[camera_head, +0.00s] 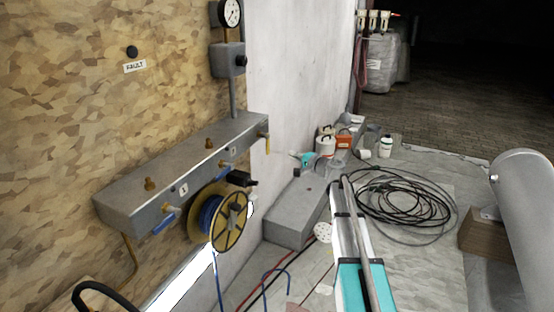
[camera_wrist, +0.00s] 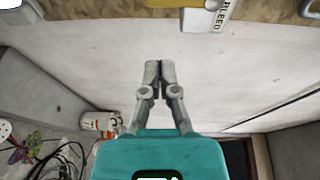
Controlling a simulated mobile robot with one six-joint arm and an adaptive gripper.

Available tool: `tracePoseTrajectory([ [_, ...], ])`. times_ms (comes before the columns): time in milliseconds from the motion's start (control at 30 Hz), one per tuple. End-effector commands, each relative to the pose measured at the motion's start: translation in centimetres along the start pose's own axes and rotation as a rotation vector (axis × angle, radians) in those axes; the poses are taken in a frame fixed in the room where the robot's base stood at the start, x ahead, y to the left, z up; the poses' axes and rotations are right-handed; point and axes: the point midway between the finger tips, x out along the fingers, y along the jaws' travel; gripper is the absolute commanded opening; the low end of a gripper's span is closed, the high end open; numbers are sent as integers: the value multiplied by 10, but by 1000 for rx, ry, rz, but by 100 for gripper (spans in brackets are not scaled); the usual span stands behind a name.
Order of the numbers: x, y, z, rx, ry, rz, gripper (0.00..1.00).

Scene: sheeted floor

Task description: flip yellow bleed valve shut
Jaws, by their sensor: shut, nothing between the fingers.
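The yellow bleed valve handle (camera_head: 267,144) hangs down at the right end of the grey manifold (camera_head: 190,165) on the wall. In the wrist view a strip of yellow (camera_wrist: 180,3) shows at the top edge, beside a white BLEED tag (camera_wrist: 217,15); the rest is cut off. My gripper (camera_wrist: 158,68) is shut and empty, with its fingertips together over the pale wall. It is apart from the yellow handle, which lies above the fingertips in the wrist view. In the head view my gripper (camera_head: 293,156) is small, to the right of the handle and slightly lower.
Blue-handled valves (camera_head: 170,217) and brass fittings line the manifold. A yellow cable reel (camera_head: 232,222) hangs below it. A gauge (camera_head: 230,13) is above. The pale wall beside the manifold is bare.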

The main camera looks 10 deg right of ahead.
Motion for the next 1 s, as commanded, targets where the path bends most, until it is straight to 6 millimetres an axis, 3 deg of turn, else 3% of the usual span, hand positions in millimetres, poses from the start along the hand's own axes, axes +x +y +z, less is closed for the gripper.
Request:
tracePoseTrajectory([
  [33,2,4,-10,16,16,-19,0],
  [200,1,1,-21,43,41,-52,0],
  [667,3,0,-22,44,42,-53,0],
  [1000,32,-1,-24,44,41,-52,0],
])
